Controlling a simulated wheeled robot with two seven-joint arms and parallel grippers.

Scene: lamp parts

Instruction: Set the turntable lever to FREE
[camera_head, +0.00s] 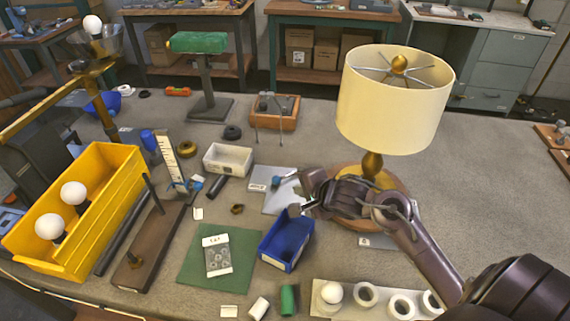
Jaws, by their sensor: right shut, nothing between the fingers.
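A cream-shaded lamp (388,105) with a brass stem stands on a round wooden turntable (398,190). A grey plate (283,203) lies left of the turntable, with a small blue-tipped part (276,182) that looks like the lever and a small white label beside it. The label's writing is too small to read, so the lever's setting cannot be told. My right gripper (298,199) is shut and empty at the plate's right side, close to the blue-tipped part. Whether they touch cannot be told. My right arm hides part of the turntable. My left gripper is not in view.
A blue bin (287,243) stands just below my right gripper. A white box (229,159) and a green mat (219,262) lie to the left. A yellow crate (105,212) holds white bulbs. A tray with white rings (330,310) sits at the front.

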